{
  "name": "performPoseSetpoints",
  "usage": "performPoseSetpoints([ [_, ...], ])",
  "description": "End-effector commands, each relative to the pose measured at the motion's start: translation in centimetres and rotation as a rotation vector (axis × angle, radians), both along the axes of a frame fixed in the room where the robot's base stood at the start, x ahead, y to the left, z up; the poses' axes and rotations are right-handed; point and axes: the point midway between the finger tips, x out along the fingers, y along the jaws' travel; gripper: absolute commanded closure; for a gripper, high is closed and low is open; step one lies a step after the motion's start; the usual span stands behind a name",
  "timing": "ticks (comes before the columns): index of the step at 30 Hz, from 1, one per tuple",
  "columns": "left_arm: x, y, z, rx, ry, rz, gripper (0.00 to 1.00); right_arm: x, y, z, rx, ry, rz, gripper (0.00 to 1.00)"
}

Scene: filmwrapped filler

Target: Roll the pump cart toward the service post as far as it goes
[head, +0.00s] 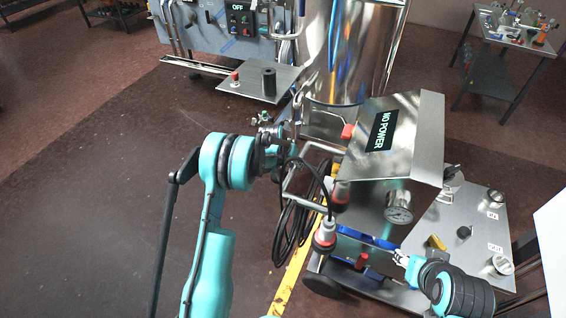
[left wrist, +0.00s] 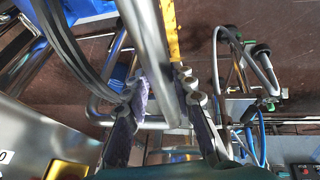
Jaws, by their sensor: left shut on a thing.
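The pump cart (head: 375,195) is a shiny metal unit with a "NO POWER" display, a round gauge, a coiled black hose and a dark wheel. Its bent tube handle (head: 291,180) faces left. My left gripper (head: 280,138) is at the upper end of this handle. In the left wrist view its fingers (left wrist: 168,97) lie on both sides of a metal tube (left wrist: 148,45), shut on it. My right gripper (head: 402,260) is by the cart's lower right side; its fingers are too small to read. I cannot tell for certain which thing is the service post.
A large shiny cylinder (head: 350,55) stands behind the cart. A grey panel with an "OFF" display (head: 239,20) and a small metal shelf (head: 258,83) are at upper left. A yellow floor strip (head: 290,282) runs beside the cart. Open floor (head: 90,190) lies left.

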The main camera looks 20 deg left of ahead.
Motion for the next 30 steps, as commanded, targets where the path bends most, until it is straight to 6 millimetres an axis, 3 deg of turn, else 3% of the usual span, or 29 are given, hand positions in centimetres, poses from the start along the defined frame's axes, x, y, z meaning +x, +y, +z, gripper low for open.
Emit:
performPoseSetpoints([
  [9,0.0,-3.2,0.2,-0.006,-0.008,0.001,1.00,0.0,0.0,0.0,0.000,0.000,0.000,0.57],
  [22,0.0,-3.7,0.3,-0.008,-0.009,-0.002,1.00,0.0,0.0,0.0,0.000,0.000,0.000,0.57],
  [23,0.0,-3.7,0.3,-0.009,-0.008,-0.003,0.67,0.0,0.0,0.0,0.000,0.000,0.000,0.57],
  [24,0.0,-3.7,0.3,-0.009,-0.008,-0.003,0.57,0.0,0.0,0.0,0.000,0.000,0.000,0.57],
  [30,-0.1,-3.5,0.2,-0.006,-0.006,-0.001,0.54,0.0,0.0,-0.1,0.000,0.000,0.000,0.57],
])
